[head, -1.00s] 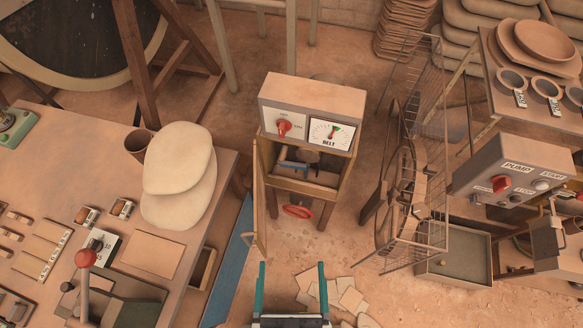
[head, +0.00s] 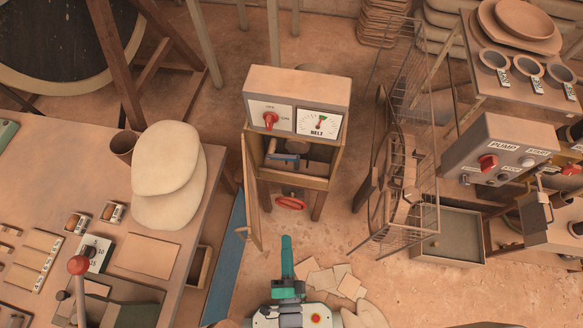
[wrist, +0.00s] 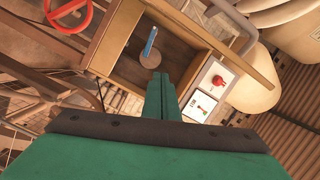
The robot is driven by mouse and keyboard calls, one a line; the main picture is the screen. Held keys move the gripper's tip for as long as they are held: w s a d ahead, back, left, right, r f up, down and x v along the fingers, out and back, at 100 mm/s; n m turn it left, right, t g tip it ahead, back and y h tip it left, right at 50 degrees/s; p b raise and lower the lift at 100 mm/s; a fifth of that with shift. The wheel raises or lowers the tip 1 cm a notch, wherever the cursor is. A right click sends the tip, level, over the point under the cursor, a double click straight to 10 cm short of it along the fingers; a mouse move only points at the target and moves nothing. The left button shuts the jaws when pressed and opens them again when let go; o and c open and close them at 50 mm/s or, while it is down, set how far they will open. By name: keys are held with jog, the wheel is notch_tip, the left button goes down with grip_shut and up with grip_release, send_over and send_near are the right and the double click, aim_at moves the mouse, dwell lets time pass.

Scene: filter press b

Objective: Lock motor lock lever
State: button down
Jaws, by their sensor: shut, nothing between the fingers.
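The belt cabinet (head: 297,88) stands ahead, its wooden door (head: 252,195) swung open to the left. Inside its open bay is a small blue lever (head: 283,157), which I take to be the motor lock lever. In the wrist view the blue lever (wrist: 151,41) stands out beside a round disc (wrist: 151,60) in the bay. My gripper (head: 287,240) has its teal fingers together and empty. It is in front of and below the bay, apart from the lever. In the wrist view the gripper (wrist: 160,78) points toward the bay.
A red handwheel (head: 290,203) is under the cabinet. A workbench (head: 60,150) is at left and a wire rack (head: 432,170) at right, with a pump panel (head: 505,155) beyond. Loose tiles (head: 330,280) lie on the floor near my gripper.

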jog(key=w+f+m+t+h, duration=0.1)
jog(key=w+f+m+t, duration=0.1)
jog(key=w+f+m, duration=0.7)
jog(key=m+h, duration=0.3)
jog(key=m, duration=1.1)
send_near(293, 174)
jog(key=shift+s+a+r+t, duration=0.3)
jog(key=shift+s+r, duration=0.3)
jog(key=shift+s, duration=0.05)
jog(key=x, duration=1.1)
jog(key=shift+w+d+r, duration=0.15)
jog(key=shift+w, duration=0.15)
jog(key=shift+w+r, duration=0.1)
jog(key=shift+r, duration=0.9)
jog(key=shift+w+a, duration=0.1)
jog(key=shift+a, duration=0.2)
